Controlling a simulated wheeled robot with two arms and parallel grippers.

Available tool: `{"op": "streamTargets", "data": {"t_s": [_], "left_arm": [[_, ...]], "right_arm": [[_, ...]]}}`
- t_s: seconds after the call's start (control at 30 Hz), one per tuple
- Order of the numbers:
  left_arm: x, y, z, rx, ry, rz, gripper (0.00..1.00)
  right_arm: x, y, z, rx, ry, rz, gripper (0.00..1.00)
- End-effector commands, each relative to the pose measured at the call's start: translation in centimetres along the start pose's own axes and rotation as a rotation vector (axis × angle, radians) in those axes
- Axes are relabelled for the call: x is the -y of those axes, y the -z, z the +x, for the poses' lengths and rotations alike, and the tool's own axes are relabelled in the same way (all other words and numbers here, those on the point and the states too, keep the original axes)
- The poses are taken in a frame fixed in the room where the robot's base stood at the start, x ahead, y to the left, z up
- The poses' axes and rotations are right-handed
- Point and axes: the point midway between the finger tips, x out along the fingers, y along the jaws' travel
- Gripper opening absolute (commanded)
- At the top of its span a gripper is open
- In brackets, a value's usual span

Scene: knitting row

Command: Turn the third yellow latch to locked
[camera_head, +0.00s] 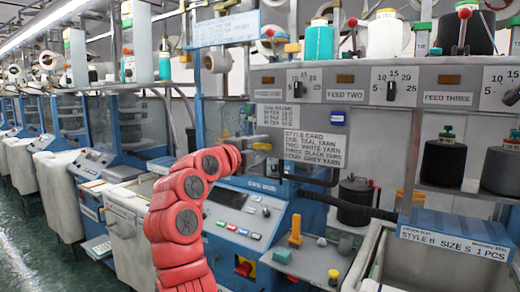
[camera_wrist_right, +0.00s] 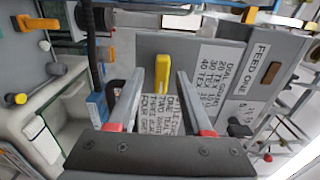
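A yellow latch (camera_head: 262,146) shows beside the style card (camera_head: 314,149) on the grey panel. In the right wrist view a yellow latch (camera_wrist_right: 162,75) stands out from the panel, in line with the gap between the fingers. My right gripper (camera_head: 250,142), at the end of the red arm, is close to it. The right wrist view shows its two fingers (camera_wrist_right: 160,74) apart, one on each side of the latch; I cannot tell whether they touch it. Another yellow latch-like part (camera_head: 292,48) sits above the panel. I cannot tell which latch is the third. My left gripper is not in view.
An upright orange-yellow part (camera_head: 295,232) stands on the grey bench (camera_head: 310,262). A black canister (camera_head: 354,200) is right of the arm. Yarn cones (camera_head: 443,160) stand on the right shelf. A blue box labelled Style B (camera_head: 455,232) is at lower right. Green floor lies left.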

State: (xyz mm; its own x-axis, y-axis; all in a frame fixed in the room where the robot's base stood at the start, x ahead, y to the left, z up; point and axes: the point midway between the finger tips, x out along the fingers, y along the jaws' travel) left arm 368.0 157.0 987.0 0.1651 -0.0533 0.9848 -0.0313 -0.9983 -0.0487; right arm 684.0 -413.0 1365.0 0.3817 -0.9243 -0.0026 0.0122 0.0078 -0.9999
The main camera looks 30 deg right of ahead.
Motion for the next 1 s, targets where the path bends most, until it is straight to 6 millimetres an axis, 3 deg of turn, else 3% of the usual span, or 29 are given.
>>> {"op": "streamTargets", "data": {"t_s": [0.27,0.43,1.0], "left_arm": [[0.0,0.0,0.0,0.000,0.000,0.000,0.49],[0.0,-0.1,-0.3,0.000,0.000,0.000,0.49],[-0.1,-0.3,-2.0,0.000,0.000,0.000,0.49]], "right_arm": [[0.1,0.0,-0.1,0.001,0.002,0.000,0.52],[0.0,-0.1,-1.5,0.003,0.002,0.002,0.52],[-0.1,-0.1,-15.1,0.005,0.002,0.001,0.52]]}}
